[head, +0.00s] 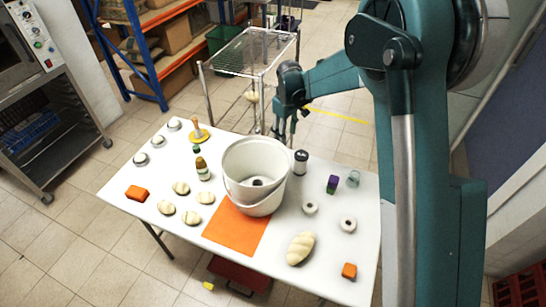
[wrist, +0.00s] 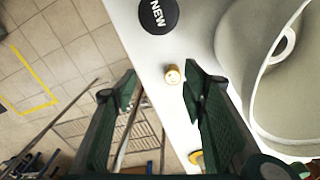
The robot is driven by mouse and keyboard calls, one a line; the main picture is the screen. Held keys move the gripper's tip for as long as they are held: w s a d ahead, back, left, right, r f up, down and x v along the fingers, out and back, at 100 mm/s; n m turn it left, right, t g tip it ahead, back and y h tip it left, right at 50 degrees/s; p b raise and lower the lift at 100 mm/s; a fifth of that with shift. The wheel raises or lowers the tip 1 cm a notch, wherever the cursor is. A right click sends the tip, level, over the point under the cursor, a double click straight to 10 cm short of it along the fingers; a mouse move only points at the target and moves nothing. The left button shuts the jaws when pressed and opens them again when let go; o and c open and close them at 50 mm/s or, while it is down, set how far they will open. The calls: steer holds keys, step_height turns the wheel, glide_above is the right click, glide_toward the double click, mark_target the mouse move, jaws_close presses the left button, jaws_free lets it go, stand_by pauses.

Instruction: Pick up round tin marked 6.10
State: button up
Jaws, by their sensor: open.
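No 6.10 marking can be read in either view. A small round tan-topped object (wrist: 173,74) with an unreadable mark stands near the table's far edge, beside the white bucket; I cannot tell if it is the tin. It appears hidden behind the bucket in the head view. My gripper (head: 281,134) is over the far edge of the table behind the bucket. In the wrist view my gripper (wrist: 160,88) is open and empty, and the tan-topped object shows between its fingers, nearer the right one.
The white bucket (head: 240,160) is close by, with a roll inside. A black-lidded jar (head: 300,162) has NEW on its lid (wrist: 157,15). A yellow-based object (head: 196,133), a bottle (head: 202,170) and several buns share the white table (head: 130,186). A wire rack (head: 252,52) stands behind.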

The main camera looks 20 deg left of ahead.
steer(key=shift+n, duration=0.7)
steer(key=a+f, duration=0.4)
steer(key=f, duration=0.1)
steer(key=a+f, duration=0.2)
steer(key=shift+s+a+f, duration=0.15)
steer(key=shift+s+f, duration=0.15)
steer(key=shift+w+f, duration=0.1)
steer(key=shift+f, duration=1.2)
steer(key=shift+w+f+b, duration=0.15)
steer(key=shift+f+b, duration=0.3)
steer(key=shift+f, duration=2.15)
steer(key=c, duration=1)
